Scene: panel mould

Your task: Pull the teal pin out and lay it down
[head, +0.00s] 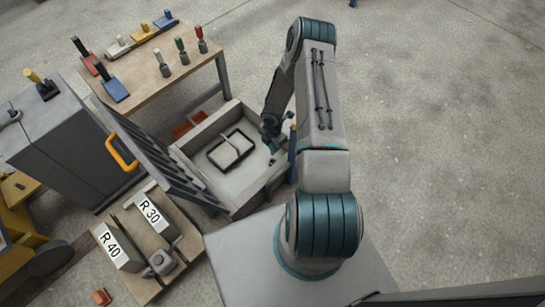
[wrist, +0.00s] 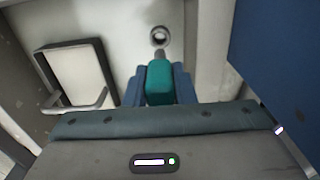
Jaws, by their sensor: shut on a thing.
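The teal pin (wrist: 159,80) is between the blue fingers of my gripper (wrist: 160,88) in the wrist view. Its grey shank points toward a round metal-rimmed hole (wrist: 159,36) in the pale mould floor. The hole's dark opening shows just past the shank; I cannot tell whether the tip is clear of it. In the head view my gripper (head: 271,146) is low inside the right part of the mould (head: 213,202), and the pin is too small to make out there.
A framed block (head: 231,150) with a handle lies on the mould floor, left of my gripper. A blue upright (head: 292,158) stands close on the right. A wooden table (head: 140,72) holds several coloured-handled tools. Blocks marked R 30 (head: 150,212) and R 40 (head: 113,245) are in front.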

